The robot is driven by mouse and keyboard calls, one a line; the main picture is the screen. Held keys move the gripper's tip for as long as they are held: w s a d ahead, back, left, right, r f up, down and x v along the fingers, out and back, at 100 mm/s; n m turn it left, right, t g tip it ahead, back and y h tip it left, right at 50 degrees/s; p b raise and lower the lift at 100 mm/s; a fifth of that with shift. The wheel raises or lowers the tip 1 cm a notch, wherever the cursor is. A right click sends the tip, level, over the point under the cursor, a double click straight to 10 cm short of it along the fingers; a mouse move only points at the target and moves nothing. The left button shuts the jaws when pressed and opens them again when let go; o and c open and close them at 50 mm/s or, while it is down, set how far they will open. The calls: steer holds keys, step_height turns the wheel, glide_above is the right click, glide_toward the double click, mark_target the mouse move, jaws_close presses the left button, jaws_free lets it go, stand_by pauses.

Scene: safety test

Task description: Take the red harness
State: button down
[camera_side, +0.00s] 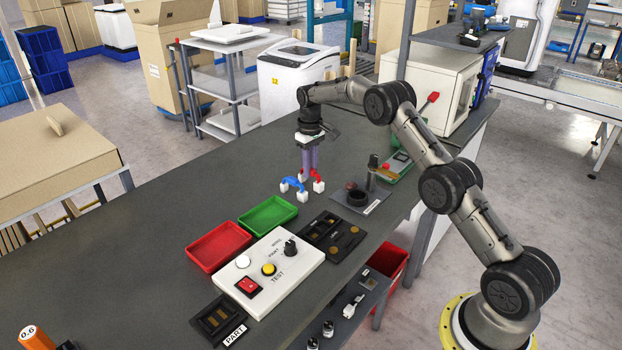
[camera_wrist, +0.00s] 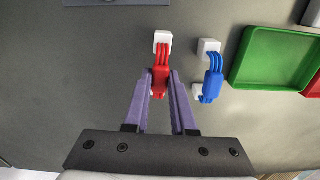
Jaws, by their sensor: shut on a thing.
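The red harness (camera_wrist: 161,72) has red wires and white connectors at its ends. In the wrist view it lies between the purple fingertips of my gripper (camera_wrist: 160,88), which are shut on it. In the side view my gripper (camera_side: 310,172) points down at the table with the red harness (camera_side: 317,176) at its tips. One of its white connectors shows in front of the fingers. The blue harness (camera_wrist: 213,80), also with white connectors, lies just to the right in the wrist view. In the side view the blue harness (camera_side: 293,183) is at the left of the fingers.
A green tray (camera_side: 268,216) and a red tray (camera_side: 219,246) sit nearby on the dark table. A white test box (camera_side: 290,277) with buttons and a knob stands in front. A black fixture (camera_side: 330,238) and a small stand (camera_side: 358,197) are to the right.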

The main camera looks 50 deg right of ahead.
steer(key=shift+r, duration=3.2)
